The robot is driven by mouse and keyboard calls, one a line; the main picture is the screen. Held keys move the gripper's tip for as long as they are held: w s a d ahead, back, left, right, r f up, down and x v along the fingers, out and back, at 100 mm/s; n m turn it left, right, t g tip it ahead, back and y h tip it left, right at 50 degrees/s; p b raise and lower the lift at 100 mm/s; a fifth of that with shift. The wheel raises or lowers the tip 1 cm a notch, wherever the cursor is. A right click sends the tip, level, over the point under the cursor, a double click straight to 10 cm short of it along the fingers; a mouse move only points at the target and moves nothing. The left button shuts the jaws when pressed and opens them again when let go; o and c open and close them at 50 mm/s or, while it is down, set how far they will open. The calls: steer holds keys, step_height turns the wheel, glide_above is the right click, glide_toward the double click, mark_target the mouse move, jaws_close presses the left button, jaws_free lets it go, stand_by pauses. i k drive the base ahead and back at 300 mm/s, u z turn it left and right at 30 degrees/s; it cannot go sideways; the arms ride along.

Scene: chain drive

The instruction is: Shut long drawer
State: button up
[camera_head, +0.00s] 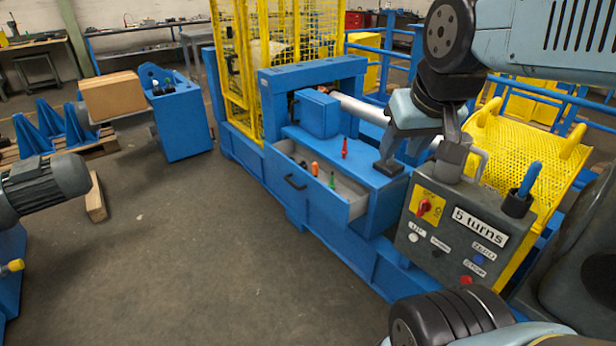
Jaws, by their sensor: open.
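The long drawer (325,203) is pulled out of the blue machine bench in the middle of the view, with its open top showing a light inside. Its blue front has a dark bar handle (295,182). Small orange and green-handled items stand up inside it. My gripper (420,158) is open, pointing down above the right end of the blue bench. It is to the right of the drawer and apart from the handle. Whether its fingertips touch the bench top cannot be told.
A grey control box (460,235) labelled "5 turns" stands right of the drawer, with a grey cup and blue-handled tool on top. A red item (344,147) stands by the drawer's back edge. A yellow mesh guard (532,140) is behind. The floor before the drawer is clear.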

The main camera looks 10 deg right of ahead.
mark_target(339, 210)
steer(key=k, duration=0.9)
steer(key=u, duration=0.2)
steer(key=i, duration=0.95)
steer(key=z, duration=0.15)
steer(key=k, duration=0.6)
steer(key=z, duration=0.5)
steer(key=i, duration=1.2)
steer(key=u, duration=0.1)
